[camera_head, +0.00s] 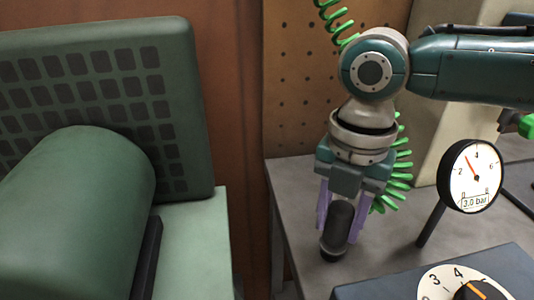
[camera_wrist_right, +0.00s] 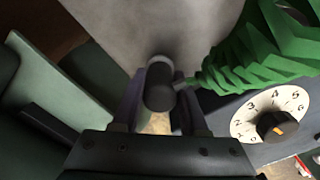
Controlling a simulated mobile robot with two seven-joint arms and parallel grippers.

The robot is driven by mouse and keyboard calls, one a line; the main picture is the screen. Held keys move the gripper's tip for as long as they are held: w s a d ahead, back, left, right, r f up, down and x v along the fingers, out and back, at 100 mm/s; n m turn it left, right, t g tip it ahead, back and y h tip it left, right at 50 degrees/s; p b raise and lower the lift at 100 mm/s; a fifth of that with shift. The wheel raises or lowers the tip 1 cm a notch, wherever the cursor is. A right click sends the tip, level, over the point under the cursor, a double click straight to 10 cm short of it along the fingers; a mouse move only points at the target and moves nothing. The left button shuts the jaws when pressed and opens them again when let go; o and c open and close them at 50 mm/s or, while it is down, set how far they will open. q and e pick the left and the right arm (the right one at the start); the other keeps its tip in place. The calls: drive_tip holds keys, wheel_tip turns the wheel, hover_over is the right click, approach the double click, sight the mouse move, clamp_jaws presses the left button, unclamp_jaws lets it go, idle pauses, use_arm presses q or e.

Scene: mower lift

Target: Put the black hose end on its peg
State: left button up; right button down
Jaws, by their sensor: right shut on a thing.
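The black hose end (camera_head: 338,226) is a dark cylinder held between the purple fingers of my right gripper (camera_head: 339,236), low over the grey bench top. In the right wrist view the hose end (camera_wrist_right: 160,88) lies between the fingers, with the green coiled hose (camera_wrist_right: 262,50) joining its right side. The coil (camera_head: 394,180) also shows behind the gripper in the head view. Whether the hose end touches the bench is unclear. I cannot make out its peg in either view. My left gripper is not in view.
A perforated board (camera_head: 290,95) stands behind the bench (camera_head: 290,190). A pressure gauge (camera_head: 470,178) reading 3.0 bar and a dial box (camera_head: 400,285) stand to the right. A large green machine (camera_head: 75,215) fills the left, beyond the bench edge.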

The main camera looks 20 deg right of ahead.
sight(343, 206)
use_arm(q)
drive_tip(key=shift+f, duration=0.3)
use_arm(e)
drive_tip(key=shift+f, duration=0.5)
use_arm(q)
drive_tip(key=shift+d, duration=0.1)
use_arm(e)
drive_tip(key=c, duration=0.7)
unclamp_jaws()
wheel_tip(343, 206, up, 6)
drive_tip(key=p, duration=0.6)
wheel_tip(343, 206, up, 5)
drive_tip(key=p, duration=0.5)
drive_tip(key=shift+r+p, duration=0.1)
drive_tip(key=shift+p, duration=0.2)
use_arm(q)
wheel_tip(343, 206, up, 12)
